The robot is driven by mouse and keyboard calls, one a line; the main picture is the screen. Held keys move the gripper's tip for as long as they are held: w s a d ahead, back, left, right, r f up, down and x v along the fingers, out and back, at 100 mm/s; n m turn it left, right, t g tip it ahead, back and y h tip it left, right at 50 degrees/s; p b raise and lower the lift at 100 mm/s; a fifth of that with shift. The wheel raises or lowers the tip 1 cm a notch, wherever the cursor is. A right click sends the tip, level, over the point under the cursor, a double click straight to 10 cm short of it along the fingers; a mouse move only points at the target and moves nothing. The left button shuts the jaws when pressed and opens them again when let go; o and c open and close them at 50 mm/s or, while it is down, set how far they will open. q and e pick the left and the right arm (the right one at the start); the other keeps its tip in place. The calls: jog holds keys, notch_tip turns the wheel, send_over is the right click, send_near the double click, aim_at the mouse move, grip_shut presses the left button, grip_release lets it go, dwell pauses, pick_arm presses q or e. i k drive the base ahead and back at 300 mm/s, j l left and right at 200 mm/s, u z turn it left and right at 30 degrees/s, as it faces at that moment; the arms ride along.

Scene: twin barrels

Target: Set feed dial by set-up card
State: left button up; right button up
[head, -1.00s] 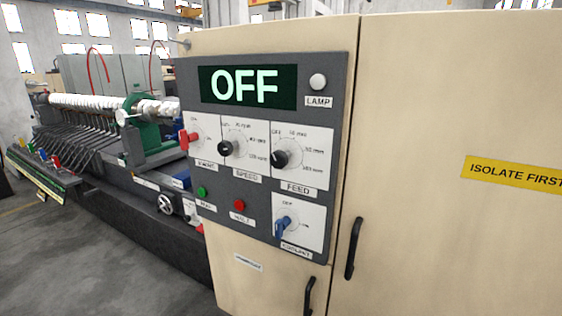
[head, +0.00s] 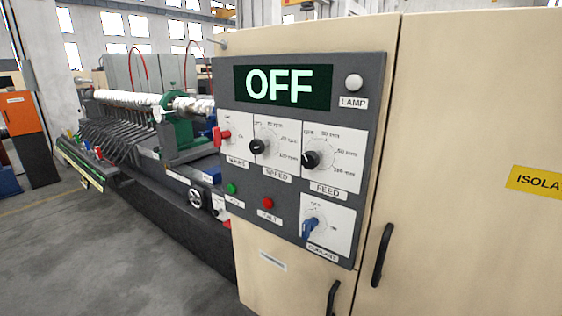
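The feed dial (head: 311,160) is a black knob on a white plate at the right of the dark grey control panel (head: 322,224). Its scale reads from OFF through several mm marks; its exact pointer setting is too small to tell. The speed dial (head: 257,146) is a similar black knob to its left. The display (head: 283,87) above reads OFF in pale green letters. No set-up card can be made out in this view. Neither of my grippers is in view.
A red mains switch (head: 222,135), green button (head: 231,188), red halt button (head: 267,202) and blue coolant switch (head: 311,228) share the panel. A white lamp (head: 354,82) is at top right. The beige cabinet (head: 460,110) has black handles (head: 382,254). Open floor lies left.

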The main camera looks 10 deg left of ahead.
aim_at(310, 160)
jog(key=i+j+z, duration=0.15)
jog(key=j+z, duration=0.15)
jog(key=j, duration=1.05)
jog(key=j+z, duration=0.25)
jog(key=j, duration=1.1)
